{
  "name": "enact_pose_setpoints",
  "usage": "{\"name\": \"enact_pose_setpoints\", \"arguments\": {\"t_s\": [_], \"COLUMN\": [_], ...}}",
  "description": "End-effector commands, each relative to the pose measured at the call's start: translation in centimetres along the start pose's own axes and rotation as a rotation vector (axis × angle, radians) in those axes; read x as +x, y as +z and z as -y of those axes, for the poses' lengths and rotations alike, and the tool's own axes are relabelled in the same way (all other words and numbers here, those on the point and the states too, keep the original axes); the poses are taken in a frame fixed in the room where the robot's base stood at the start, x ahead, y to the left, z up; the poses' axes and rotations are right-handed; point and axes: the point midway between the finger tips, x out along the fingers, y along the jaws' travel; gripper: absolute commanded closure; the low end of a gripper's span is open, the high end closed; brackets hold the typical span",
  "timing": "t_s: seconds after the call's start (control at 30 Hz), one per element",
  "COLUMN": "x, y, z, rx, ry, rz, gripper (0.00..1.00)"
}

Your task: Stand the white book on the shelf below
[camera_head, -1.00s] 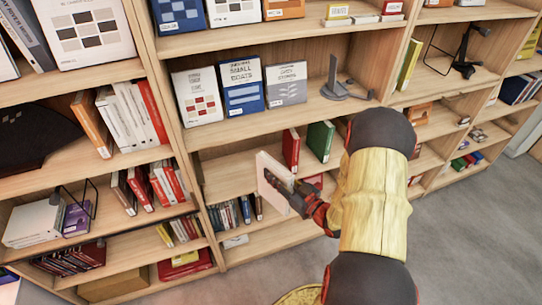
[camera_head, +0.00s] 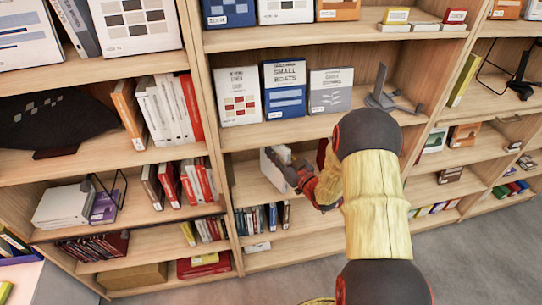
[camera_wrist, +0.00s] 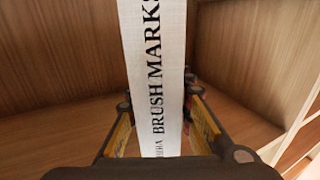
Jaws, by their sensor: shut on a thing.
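The white book (camera_head: 271,168) is upright between the fingers of my gripper (camera_head: 292,176), at the mouth of the shelf (camera_head: 246,188) under the row of display books. In the wrist view the white book (camera_wrist: 155,75) shows its spine, lettered "BRUSH MARKS", with a finger of my gripper (camera_wrist: 160,122) on each side. The shelf's wooden boards surround it there. Whether the book's lower edge touches the board cannot be told. My arm hides the right part of this shelf in the head view.
Display books, including "Small Boats" (camera_head: 284,88), and a grey stand (camera_head: 385,95) occupy the shelf above. Several small books (camera_head: 265,217) stand below. The shelf's left end looks clear.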

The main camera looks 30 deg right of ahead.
Motion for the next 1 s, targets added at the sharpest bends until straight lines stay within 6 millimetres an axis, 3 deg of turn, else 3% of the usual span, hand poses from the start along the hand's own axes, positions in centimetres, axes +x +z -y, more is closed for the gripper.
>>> {"name": "enact_pose_setpoints", "arguments": {"t_s": [0.1,0.23,0.6,0.97,1.0], "x": [1.8,2.6,2.6,2.6,2.5], "y": [-0.1,-0.2,3.3,3.5,3.8], "z": [0.0,-0.1,-0.1,-0.1,0.0], "rx": [-0.004,-0.002,-0.001,-0.003,-0.001], "ry": [-0.002,0.000,0.000,0.000,0.000], "rz": [-0.005,-0.005,-0.004,-0.005,0.000], "gripper": [1.00,1.00,1.00,1.00,0.77]}}
